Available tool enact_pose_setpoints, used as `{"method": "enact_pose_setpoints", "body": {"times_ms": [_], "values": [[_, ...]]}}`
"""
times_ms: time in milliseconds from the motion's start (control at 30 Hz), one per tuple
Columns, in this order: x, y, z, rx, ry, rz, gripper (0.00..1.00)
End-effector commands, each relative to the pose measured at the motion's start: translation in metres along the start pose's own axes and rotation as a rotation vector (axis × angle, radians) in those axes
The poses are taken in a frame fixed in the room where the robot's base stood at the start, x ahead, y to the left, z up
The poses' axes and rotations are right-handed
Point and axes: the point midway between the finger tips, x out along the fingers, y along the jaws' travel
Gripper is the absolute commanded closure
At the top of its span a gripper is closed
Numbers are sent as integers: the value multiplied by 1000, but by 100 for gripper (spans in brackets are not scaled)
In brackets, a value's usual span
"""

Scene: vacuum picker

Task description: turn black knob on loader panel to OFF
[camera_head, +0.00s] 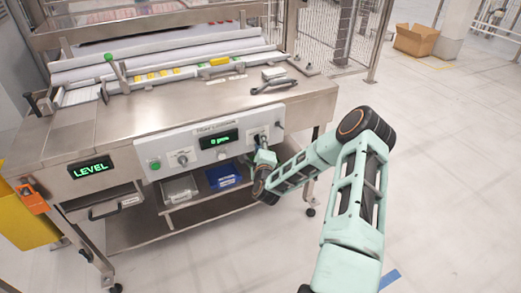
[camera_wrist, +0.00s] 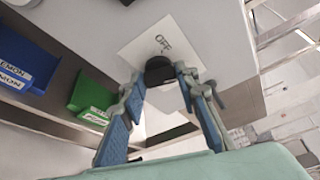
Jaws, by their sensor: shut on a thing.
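The loader panel (camera_head: 200,140) is a pale panel on the front of the steel machine, with a green-lit display (camera_head: 219,139) in its middle. The black knob (camera_wrist: 159,69) sits on a white label plate (camera_wrist: 143,48) that reads OFF beyond the knob. My gripper (camera_wrist: 160,76) is shut on the black knob, one blue-padded finger on each side. In the head view my gripper (camera_head: 262,152) is at the right end of the panel and largely covers the knob. The knob's pointer direction cannot be made out.
A green button (camera_head: 155,164) and another knob (camera_head: 182,159) are further left on the panel. A blue bin (camera_head: 224,177) and a pale bin (camera_head: 180,190) stand on the shelf below. A small handle (camera_head: 279,125) projects near my gripper.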

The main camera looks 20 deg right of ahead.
Motion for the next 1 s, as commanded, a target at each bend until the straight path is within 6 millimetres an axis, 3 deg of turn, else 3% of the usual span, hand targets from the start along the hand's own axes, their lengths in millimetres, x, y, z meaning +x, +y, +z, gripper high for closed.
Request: {"method": "enact_pose_setpoints", "body": {"times_ms": [33,1000], "values": [[1,7,-2,-44,-1,-18,96],[2,13,-6,-868,1,-362,96]]}}
